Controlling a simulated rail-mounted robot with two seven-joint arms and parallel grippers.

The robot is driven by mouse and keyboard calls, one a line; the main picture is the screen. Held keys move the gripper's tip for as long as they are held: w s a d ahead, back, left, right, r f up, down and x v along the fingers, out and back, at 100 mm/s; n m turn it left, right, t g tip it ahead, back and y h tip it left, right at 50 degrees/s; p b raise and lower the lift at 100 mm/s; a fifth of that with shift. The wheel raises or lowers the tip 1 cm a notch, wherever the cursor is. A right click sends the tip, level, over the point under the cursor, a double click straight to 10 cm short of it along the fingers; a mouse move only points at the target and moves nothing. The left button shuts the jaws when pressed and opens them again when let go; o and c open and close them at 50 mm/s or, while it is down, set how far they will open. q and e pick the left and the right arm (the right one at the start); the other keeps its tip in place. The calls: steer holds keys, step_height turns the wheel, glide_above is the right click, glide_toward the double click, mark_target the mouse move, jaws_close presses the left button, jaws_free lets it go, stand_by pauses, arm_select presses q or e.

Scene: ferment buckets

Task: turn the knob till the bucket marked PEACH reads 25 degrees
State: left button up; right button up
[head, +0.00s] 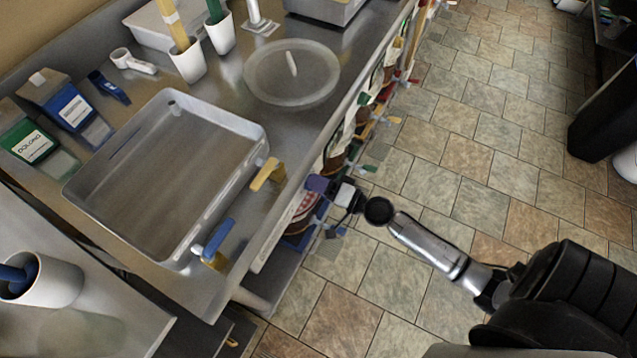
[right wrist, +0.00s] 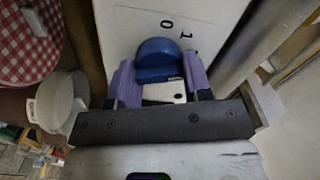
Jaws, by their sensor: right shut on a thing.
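A round blue knob (right wrist: 155,52) sits on a white panel (right wrist: 118,22) in the right wrist view. The dark marks "0" and "1" show beside it. My right gripper (right wrist: 160,82) has its purple fingers on either side of the knob and is shut on it. In the head view my right gripper (head: 320,184) is at the counter's front side, and the knob cannot be made out there. No PEACH label or temperature reading is legible in either view. My left gripper is not in view.
A red checkered cover (right wrist: 28,42) and a pale round thing (right wrist: 60,100) are left of the gripper. A metal tray (head: 130,140) with yellow and blue handles is on the counter. Several small coloured things line the counter's front. The tiled floor (head: 440,190) is clear.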

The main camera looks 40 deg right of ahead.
steer(key=m, duration=0.5)
steer(key=shift+m, duration=0.3)
steer(key=m, duration=0.2)
steer(key=shift+f+m, duration=0.1)
steer(key=shift+m, duration=0.2)
steer(key=m+p, duration=0.1)
steer(key=m, duration=0.1)
steer(key=shift+m, duration=0.4)
steer(key=m+p, duration=0.1)
steer(key=m, duration=0.4)
steer(key=shift+a+p, duration=0.1)
steer(key=shift+p, duration=0.25)
steer(key=m+p, duration=0.1)
steer(key=m, duration=0.2)
steer(key=shift+f, duration=0.1)
steer(key=shift+a+m+p, duration=0.1)
steer(key=shift+m+p, duration=0.5)
steer(key=shift+m, duration=0.7)
steer(key=shift+f+m, duration=0.1)
steer(key=shift+m, duration=0.3)
